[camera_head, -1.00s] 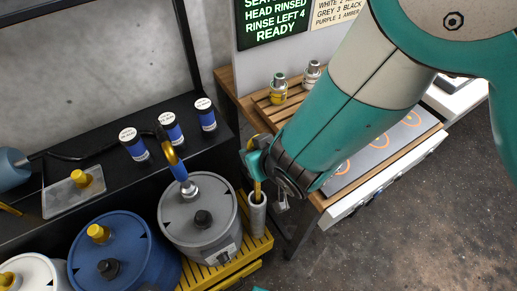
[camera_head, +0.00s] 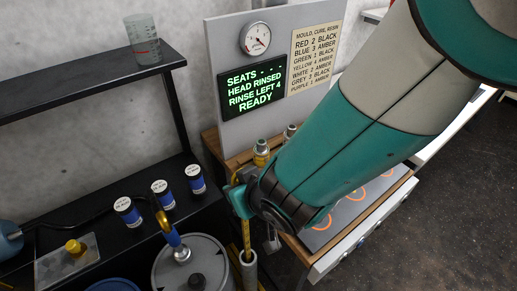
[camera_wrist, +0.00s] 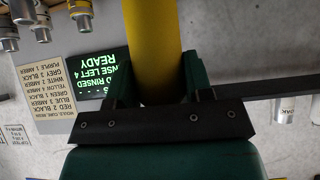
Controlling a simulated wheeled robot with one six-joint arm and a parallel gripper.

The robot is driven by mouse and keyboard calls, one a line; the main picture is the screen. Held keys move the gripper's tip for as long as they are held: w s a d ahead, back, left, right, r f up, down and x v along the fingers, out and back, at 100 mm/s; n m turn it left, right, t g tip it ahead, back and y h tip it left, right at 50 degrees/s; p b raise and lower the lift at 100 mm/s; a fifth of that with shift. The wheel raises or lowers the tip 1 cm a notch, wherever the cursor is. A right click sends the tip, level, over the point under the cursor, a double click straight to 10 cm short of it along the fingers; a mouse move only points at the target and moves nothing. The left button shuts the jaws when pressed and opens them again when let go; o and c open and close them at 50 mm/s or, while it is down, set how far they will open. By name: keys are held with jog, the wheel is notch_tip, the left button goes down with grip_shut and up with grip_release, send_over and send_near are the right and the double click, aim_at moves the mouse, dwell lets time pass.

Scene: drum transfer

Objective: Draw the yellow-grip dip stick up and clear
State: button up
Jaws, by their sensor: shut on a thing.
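The yellow-grip dip stick (camera_head: 247,239) stands nearly upright over a narrow grey tube (camera_head: 248,268) beside the grey drum (camera_head: 205,248). A length of the yellow stick shows between my gripper (camera_head: 240,199) and the tube mouth. Its lower end is inside the tube or hidden by it. My gripper is shut on the grip; in the wrist view, the yellow grip (camera_wrist: 153,45) runs between the two green jaws (camera_wrist: 153,90).
Bottles with blue bands (camera_head: 162,193) line the black shelf.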

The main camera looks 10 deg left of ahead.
jog(key=shift+r+p, duration=2.15)
jog(key=shift+r, duration=1.9)
jog(key=shift+d, duration=0.1)
